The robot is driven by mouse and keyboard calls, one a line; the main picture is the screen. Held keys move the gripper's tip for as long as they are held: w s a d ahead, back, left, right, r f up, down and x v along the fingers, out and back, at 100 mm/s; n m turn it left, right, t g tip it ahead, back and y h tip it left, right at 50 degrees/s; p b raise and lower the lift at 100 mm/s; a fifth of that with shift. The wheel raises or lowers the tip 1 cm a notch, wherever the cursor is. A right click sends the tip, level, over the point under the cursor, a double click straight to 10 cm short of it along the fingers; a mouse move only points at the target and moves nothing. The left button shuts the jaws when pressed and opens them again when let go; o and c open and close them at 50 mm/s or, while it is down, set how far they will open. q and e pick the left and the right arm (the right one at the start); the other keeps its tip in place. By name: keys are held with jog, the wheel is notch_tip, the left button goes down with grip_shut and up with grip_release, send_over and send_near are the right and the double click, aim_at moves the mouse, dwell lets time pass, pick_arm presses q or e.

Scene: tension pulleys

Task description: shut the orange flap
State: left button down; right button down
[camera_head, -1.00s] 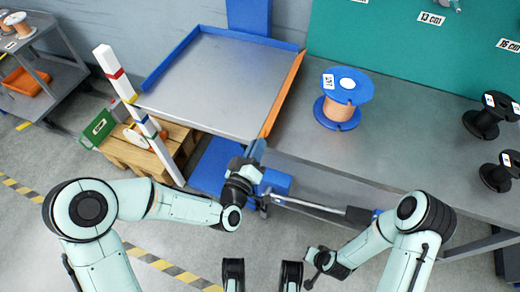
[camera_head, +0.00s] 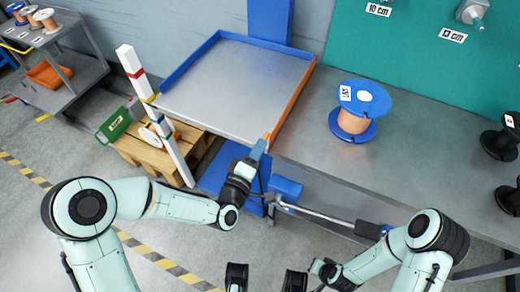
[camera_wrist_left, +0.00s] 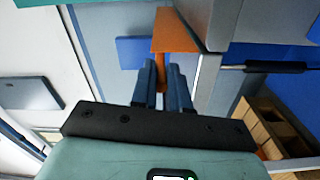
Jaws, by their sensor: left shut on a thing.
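The orange flap (camera_head: 293,98) runs along the right edge of a grey tray with blue rims (camera_head: 190,62). My left gripper (camera_head: 262,146) is at the flap's near end, by the tray's front right corner. In the left wrist view the flap (camera_wrist_left: 175,32) reaches down between the two dark fingers of my left gripper (camera_wrist_left: 164,76), which are shut on it. How far the flap is tilted is hard to tell. My right arm's end (camera_head: 328,270) is low in the head view, away from the flap; its fingers do not show clearly.
A blue spool with copper wire (camera_head: 354,115) stands on the grey bench right of the flap. Black spools (camera_head: 503,138) stand at the far right. A red-striped white post (camera_head: 150,105) and a wooden pallet (camera_head: 165,150) are left of my left gripper. A metal bar (camera_head: 325,216) is below the bench.

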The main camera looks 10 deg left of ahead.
dwell(0.4)
pick_arm(q)
jog(key=c, duration=1.1)
grip_release()
jog(key=p+v, duration=1.3)
jog(key=p, duration=0.1)
jog(key=shift+s+a, duration=0.1)
jog(key=shift+s, duration=0.05)
pick_arm(e)
jog(key=s+a+r+g+y, duration=0.1)
jog(key=s+a+r+g, duration=0.3)
jog(key=s+r, duration=0.7)
notch_tip(320, 180, up, 3)
jog(key=shift+s+a+f+n+y, duration=0.1)
jog(key=shift+s+a+n+y, duration=0.2)
jog(key=shift+n, duration=0.1)
